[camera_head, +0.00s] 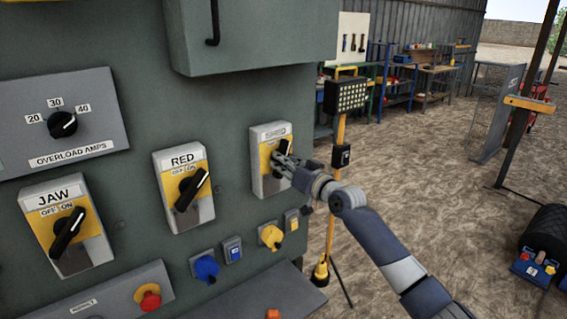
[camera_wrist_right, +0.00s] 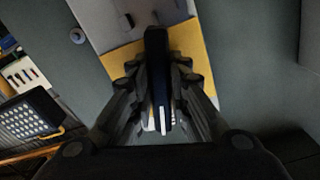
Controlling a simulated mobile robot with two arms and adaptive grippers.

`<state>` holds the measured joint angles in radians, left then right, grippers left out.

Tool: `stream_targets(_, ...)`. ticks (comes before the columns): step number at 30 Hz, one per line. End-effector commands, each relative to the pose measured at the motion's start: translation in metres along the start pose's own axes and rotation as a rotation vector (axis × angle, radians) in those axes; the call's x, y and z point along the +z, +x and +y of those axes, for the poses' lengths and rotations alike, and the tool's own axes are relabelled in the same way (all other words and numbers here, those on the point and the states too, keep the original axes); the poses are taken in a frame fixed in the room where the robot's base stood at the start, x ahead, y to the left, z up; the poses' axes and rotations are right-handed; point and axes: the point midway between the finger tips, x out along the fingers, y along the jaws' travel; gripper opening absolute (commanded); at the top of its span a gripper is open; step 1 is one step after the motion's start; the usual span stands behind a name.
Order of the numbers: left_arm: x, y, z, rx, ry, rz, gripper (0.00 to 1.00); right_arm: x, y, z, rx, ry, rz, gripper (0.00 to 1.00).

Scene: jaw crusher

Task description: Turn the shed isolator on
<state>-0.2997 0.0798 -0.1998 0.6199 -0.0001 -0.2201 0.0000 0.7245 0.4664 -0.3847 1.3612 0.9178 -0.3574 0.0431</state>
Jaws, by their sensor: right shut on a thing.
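The isolator (camera_head: 258,184) at the right end of the row on the green cabinet has a pale housing, a yellow face and a black rotary handle. In the right wrist view the black handle (camera_wrist_right: 157,45), with a white pointer line, stands between the fingers of my right gripper (camera_wrist_right: 157,85), against the yellow face (camera_wrist_right: 188,42). Which marking the handle points to is hidden. My left gripper is not in view.
Blue (camera_head: 206,268) and yellow (camera_head: 271,236) sockets sit below. A yellow lamp stand (camera_head: 338,180) is just right of the cabinet.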

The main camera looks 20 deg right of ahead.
Motion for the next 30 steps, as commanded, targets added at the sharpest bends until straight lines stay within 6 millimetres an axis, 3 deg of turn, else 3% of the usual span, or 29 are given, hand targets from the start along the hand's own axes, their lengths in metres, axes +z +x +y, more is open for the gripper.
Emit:
stream_targets(15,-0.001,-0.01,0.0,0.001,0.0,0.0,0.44,0.0,0.0,-0.002,0.0,0.392,-0.003,0.0)
stream_targets(30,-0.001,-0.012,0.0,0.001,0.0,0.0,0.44,0.001,0.0,-0.002,0.0,0.498,-0.002,0.0)
